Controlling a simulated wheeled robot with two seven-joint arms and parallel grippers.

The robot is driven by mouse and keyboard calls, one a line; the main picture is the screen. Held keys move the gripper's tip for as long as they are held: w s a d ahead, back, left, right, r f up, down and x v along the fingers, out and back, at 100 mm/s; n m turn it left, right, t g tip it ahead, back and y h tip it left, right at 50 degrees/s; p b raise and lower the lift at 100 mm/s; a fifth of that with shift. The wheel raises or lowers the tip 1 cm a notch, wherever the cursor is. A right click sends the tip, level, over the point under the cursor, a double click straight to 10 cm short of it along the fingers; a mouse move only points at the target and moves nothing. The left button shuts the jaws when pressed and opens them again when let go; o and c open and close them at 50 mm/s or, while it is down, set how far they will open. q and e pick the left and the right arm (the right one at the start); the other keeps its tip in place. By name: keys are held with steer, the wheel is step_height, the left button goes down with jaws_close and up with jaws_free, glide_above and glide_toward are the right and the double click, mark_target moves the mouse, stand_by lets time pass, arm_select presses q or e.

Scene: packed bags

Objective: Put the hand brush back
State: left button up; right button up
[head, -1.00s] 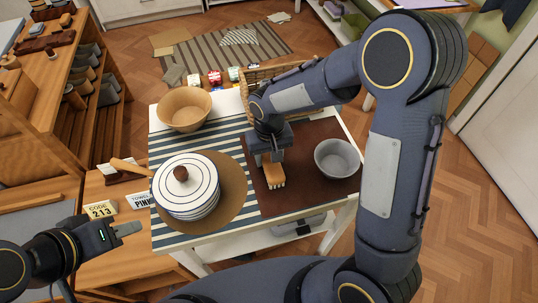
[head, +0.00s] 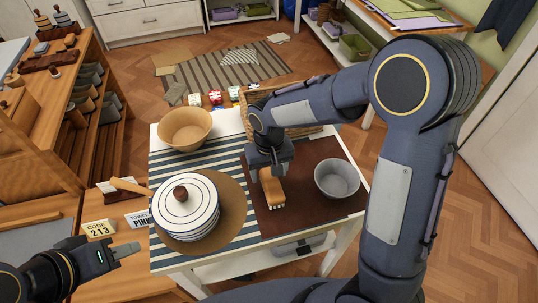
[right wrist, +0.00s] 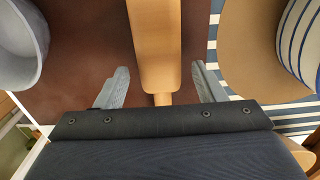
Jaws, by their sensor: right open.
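The hand brush (head: 272,191), light wood, lies on the dark brown mat (head: 300,205) on the small table. My right gripper (head: 268,168) is over its far end and hides part of it. In the right wrist view the brush (right wrist: 155,45) runs between the two open fingers of that gripper (right wrist: 160,72), its narrow part close to the palm. A gap shows on each side, so the fingers are apart from it. My left gripper (head: 128,253) hangs left of the table, away from the brush; whether its fingers are closed is unclear.
A grey bowl (head: 337,180) stands right of the brush. Stacked plates (head: 187,208) under a knobbed lid sit on a round mat to the left. A tan bowl (head: 185,130) and a wicker basket (head: 258,97) are behind. A wooden shelf unit (head: 60,130) stands left.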

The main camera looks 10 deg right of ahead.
mark_target(269, 174)
step_height(269, 174, up, 10)
steer(key=f, duration=0.1)
steer(key=s+d+r+m+t+y, duration=0.1)
steer(key=s+d+r+t+y, duration=0.15)
steer(key=s+d+r, duration=0.45)
steer(key=s+d+f+m+t+y, duration=0.1)
steer(key=s+d+f+t, duration=0.1)
steer(key=s, duration=1)
steer(key=shift+s+d+f+t, duration=0.15)
steer(key=shift+s+f+t, duration=0.05)
steer(key=shift+f+t, duration=0.4)
